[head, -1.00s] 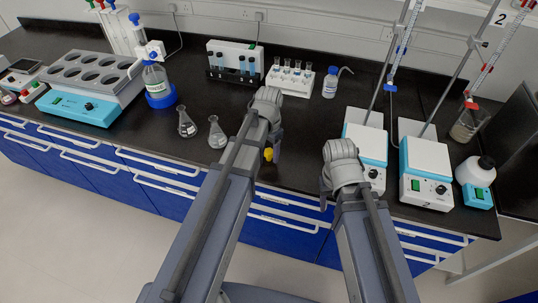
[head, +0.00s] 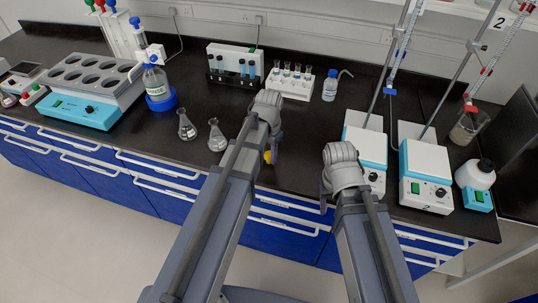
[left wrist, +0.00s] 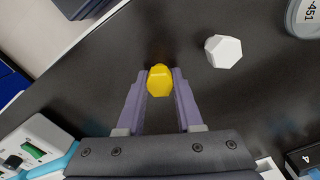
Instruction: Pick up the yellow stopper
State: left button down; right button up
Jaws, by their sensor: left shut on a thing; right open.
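The yellow stopper (left wrist: 160,80) is between the two fingers of my left gripper (left wrist: 160,84), which is shut on it. In the head view the yellow stopper (head: 267,157) shows as a small patch near the front of the black bench, partly hidden by my left gripper (head: 272,155). I cannot tell whether it still touches the bench. My right gripper (head: 326,198) is open, low beside the bench's front edge, mostly hidden behind my right arm.
A white faceted piece (left wrist: 223,51) lies near the stopper. Two conical flasks (head: 217,137) (head: 186,127) stand to the left. White-and-teal stirrer units (head: 425,165) (head: 367,150) stand to the right. A tube rack (head: 289,83) stands behind. Bench between the flasks and stirrers is mostly clear.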

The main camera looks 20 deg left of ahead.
aim_at(269, 153)
pick_arm(q)
notch_tip(269, 153, up, 10)
jog(key=p, duration=0.9)
jog(key=shift+p, duration=0.3)
pick_arm(e)
notch_tip(269, 153, up, 10)
pick_arm(q)
jog(key=shift+a, duration=0.1)
pick_arm(e)
jog(key=shift+a, duration=0.1)
